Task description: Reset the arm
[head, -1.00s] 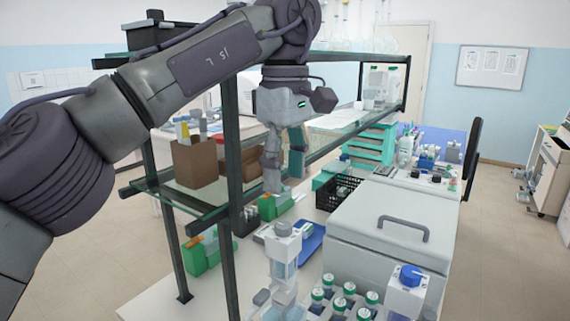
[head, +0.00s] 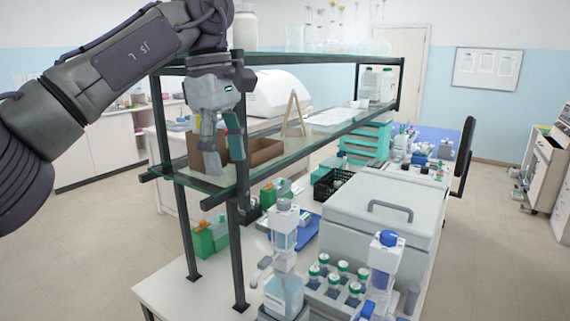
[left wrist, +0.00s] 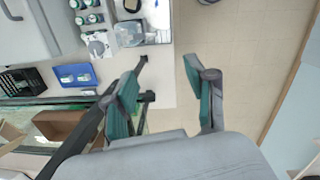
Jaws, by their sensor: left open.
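My left arm comes in from the left in the head view. My left gripper (head: 221,146) hangs with its fingers pointing down at the left end of the shelf rack, in front of the brown boxes (head: 262,151). In the left wrist view the two fingers of the left gripper (left wrist: 162,92) are spread apart with nothing between them. Floor and the bench end show past the fingers. My right gripper does not show in either view.
The glass shelf (head: 290,138) and its dark posts stand close to the gripper. Below are a dispenser bottle (head: 284,292), green-capped bottles (head: 343,279), a blue tray (head: 306,232), a black basket (head: 328,186) and a grey lidded machine (head: 375,228). The floor at the left is free.

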